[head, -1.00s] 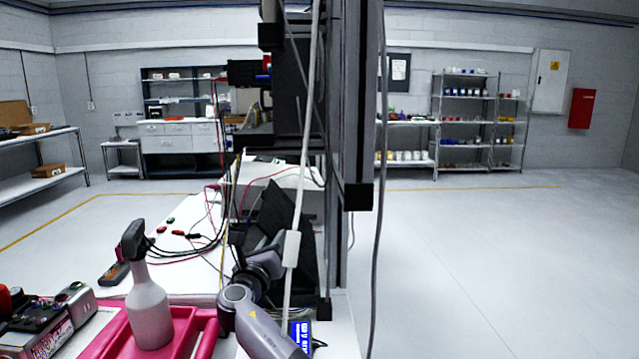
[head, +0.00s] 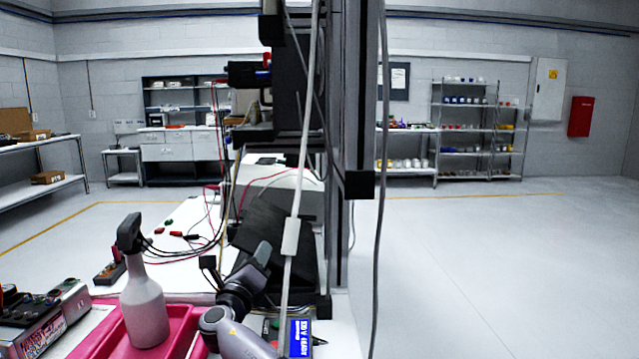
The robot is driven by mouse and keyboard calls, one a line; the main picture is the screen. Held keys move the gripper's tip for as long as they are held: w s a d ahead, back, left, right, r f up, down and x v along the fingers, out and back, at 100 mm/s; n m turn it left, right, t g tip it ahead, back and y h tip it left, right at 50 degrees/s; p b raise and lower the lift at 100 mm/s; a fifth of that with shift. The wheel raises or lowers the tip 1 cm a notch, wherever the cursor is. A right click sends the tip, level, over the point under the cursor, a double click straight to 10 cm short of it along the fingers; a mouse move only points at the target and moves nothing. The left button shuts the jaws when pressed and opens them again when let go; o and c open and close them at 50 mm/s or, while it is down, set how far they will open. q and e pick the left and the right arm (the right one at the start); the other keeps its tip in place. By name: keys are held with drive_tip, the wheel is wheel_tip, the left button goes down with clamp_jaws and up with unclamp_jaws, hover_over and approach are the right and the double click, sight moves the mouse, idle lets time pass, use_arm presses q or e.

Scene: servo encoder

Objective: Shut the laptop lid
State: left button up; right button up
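A dark panel (head: 262,224), which looks like the laptop's lid, stands tilted on the white bench beside the tall dark frame. The keyboard half cannot be made out. My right gripper (head: 258,260) is in front of the panel's lower part, its arm coming up from the bottom edge. It overlaps the panel in the head view; whether it touches cannot be told. The gap between its fingers is not clear. My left gripper is not in view.
A white spray bottle (head: 145,312) stands in a pink tray (head: 180,345) left of my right arm. A small blue-screen device (head: 300,338) is close to the arm's right. Cables and a tall dark frame (head: 355,130) rise beside the panel. Leads cross the bench (head: 190,215).

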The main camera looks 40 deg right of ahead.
idle(0.4)
drive_tip(key=p+v, duration=0.5)
drive_tip(key=v, duration=0.1)
idle(0.6)
drive_tip(key=shift+f, duration=0.1)
idle(1.0)
